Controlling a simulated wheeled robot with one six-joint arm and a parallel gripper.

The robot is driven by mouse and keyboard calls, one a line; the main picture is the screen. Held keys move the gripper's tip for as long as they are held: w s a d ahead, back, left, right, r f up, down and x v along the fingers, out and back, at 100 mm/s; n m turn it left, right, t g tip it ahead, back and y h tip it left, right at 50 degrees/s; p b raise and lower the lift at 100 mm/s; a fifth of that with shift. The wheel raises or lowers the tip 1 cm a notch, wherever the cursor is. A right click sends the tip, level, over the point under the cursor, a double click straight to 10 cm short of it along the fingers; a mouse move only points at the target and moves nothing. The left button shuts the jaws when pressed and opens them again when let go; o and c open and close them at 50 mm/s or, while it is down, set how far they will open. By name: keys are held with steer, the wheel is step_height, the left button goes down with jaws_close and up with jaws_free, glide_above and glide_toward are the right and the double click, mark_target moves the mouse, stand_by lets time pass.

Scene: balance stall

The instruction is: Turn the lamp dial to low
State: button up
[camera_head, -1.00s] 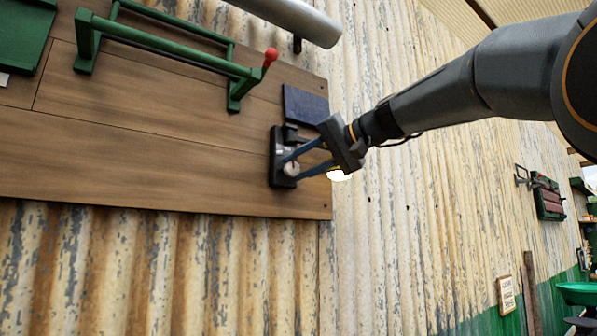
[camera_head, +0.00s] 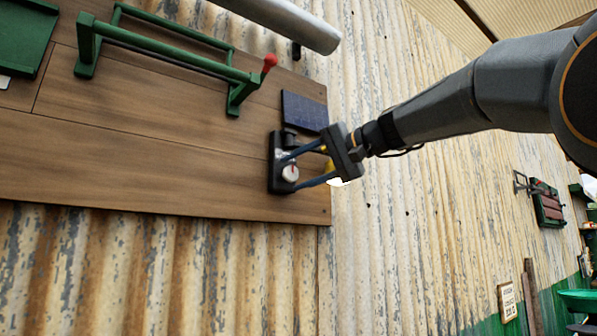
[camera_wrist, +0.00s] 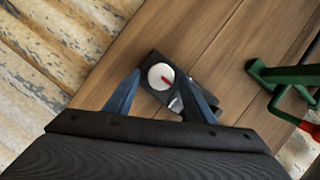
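The lamp dial (camera_head: 290,173) is a round white knob with a red pointer mark. It sits on a dark box (camera_head: 276,181) fixed to the wooden board. In the wrist view the dial (camera_wrist: 161,76) shows its red mark pointing toward the lower right. My gripper (camera_head: 290,172) is open, with its two blue fingers reaching to the box. In the wrist view the fingertips (camera_wrist: 160,79) lie on either side of the dial with a gap to it; I cannot tell whether they touch the box. No setting labels are readable.
A dark blue panel (camera_head: 304,112) is close above the box. A green frame with a red-tipped lever (camera_head: 269,61) stands out from the board (camera_head: 150,140) at upper left. A grey tube (camera_head: 285,20) is above. Corrugated wall (camera_head: 400,240) lies to the right.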

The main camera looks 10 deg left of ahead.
steer(key=b+v, duration=0.2)
steer(key=v, duration=0.5)
steer(key=shift+s+d, duration=0.2)
steer(key=shift+d, duration=0.15)
stand_by(0.5)
steer(key=w+d+f+m+h, duration=0.1)
steer(key=w+d+f+h, duration=0.15)
steer(key=f, duration=0.75)
steer(key=w+d+f+m+h, duration=0.1)
steer(key=w+d+f+h, duration=0.15)
steer(key=f, duration=0.65)
steer(key=w+d+f+m+h, duration=0.15)
steer(key=d+f, duration=0.25)
steer(key=f, duration=0.6)
steer(key=s+d+f+g+h, duration=0.1)
steer(key=s+d+f+h, duration=0.2)
steer(key=f, duration=0.7)
steer(key=s+d+f+g+h, duration=0.1)
steer(key=s+d+f, duration=0.2)
steer(key=d+f, duration=0.5)
steer(key=s+d+f+n+g+h, duration=0.1)
steer(key=s+d+f, duration=0.4)
steer(key=s+f, duration=0.6)
steer(key=s+d+f+n+g+h, duration=0.1)
steer(key=s+d+f+g+h, duration=0.1)
steer(key=s+f, duration=1)
steer(key=d+f+h, duration=0.1)
steer(key=d+f, duration=0.1)
steer(key=shift+s+d, duration=0.25)
steer(key=shift+d, duration=0.15)
